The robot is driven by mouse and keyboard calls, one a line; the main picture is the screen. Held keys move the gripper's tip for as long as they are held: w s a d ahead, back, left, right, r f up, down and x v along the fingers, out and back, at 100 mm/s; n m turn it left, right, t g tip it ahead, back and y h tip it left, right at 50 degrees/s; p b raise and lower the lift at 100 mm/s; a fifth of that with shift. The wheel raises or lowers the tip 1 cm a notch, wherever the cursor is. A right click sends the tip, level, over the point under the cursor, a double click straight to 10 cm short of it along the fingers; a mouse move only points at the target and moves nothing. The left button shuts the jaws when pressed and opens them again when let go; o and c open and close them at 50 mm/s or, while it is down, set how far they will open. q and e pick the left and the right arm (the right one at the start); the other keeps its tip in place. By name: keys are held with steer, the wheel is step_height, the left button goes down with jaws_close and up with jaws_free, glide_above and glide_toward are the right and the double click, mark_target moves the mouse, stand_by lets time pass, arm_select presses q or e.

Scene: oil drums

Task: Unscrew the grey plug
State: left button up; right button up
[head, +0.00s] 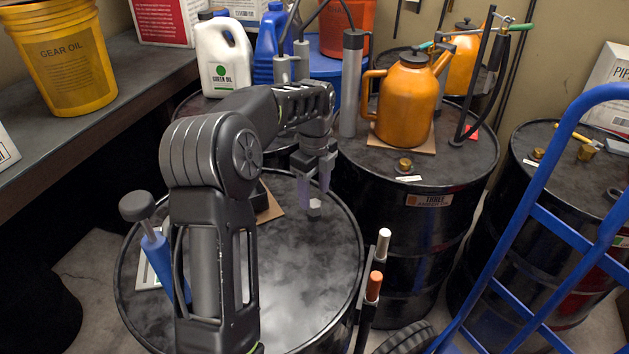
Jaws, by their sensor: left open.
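The grey plug (314,206) is a small light piece at the far right part of the nearest black drum's top (315,270). My left arm reaches in over this drum. My left gripper (317,190) points down with its fingers open, right above and around the plug's upper side. I cannot tell whether the fingers touch the plug. The arm covers the middle and left of the drum's lid. My right gripper does not show.
A blue tool with a dark grey knob (139,206) stands at the drum's left. An orange can (405,105) and a brass plug (404,165) are on the drum behind. A blue hand truck (555,225) stands at right. A yellow bucket (65,60) sits on the bench.

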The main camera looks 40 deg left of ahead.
mark_target(314, 203)
arm_select(q)
steer(key=shift+f+p, duration=0.3)
steer(key=shift+f, duration=2.05)
jaws_close()
